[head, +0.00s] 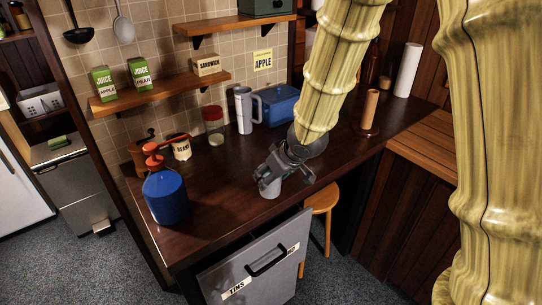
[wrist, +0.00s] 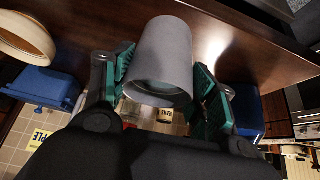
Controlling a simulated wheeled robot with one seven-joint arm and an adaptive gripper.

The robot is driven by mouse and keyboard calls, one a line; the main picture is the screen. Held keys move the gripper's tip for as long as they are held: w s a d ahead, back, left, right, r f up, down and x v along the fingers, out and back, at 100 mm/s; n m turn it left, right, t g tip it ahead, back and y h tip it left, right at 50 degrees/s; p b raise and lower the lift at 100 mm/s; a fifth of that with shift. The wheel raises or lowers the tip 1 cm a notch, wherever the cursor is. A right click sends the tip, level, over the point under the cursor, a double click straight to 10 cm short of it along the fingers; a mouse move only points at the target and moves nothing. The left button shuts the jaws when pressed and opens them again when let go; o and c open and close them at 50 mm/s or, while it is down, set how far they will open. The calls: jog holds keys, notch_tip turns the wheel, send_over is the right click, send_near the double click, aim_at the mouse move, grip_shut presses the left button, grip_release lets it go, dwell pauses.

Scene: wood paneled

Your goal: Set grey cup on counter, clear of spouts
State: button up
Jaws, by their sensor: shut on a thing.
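The grey cup (head: 269,188) is held over the front middle of the dark wood counter (head: 232,180). I cannot tell whether its base touches the wood. My gripper (head: 285,172) is shut on it, with the arm reaching down from the upper right. In the wrist view the cup (wrist: 163,52) sits between the two green-padded fingers (wrist: 166,82), its open rim facing the camera. A blue bottle with an orange-red pump top and spout (head: 166,197) stands well left of the cup. No other spouts are clear to see.
Behind stand a beans tin (head: 181,148), a red-lidded jar (head: 213,126), a grey jug (head: 244,110) and a blue box (head: 277,106). A grey front labelled TINS (head: 255,262) juts out below the counter. A stool (head: 321,200) stands beside it. Bare counter lies around the cup.

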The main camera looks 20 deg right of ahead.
jog(key=shift+w+d+f+p, duration=0.65)
jog(key=shift+w+f+p, duration=0.2)
jog(key=shift+w, duration=1.25)
jog(key=shift+w+d+f+p, duration=0.6)
jog(key=shift+w+f+p, duration=0.25)
jog(key=shift+w, duration=1.3)
jog(key=shift+w+d+f+p, duration=0.7)
jog(key=shift+w+p, duration=0.2)
jog(key=shift+w, duration=1.2)
jog(key=shift+f, duration=0.2)
jog(key=o, duration=1.2)
jog(key=shift+o, duration=0.2)
jog(key=shift+r, duration=0.15)
jog(key=shift+s+r, duration=0.15)
jog(key=shift+r, duration=0.2)
jog(key=v, duration=1.1)
jog(key=shift+b, duration=0.35)
jog(key=shift+s+d+r, duration=0.1)
jog(key=shift+s, duration=0.05)
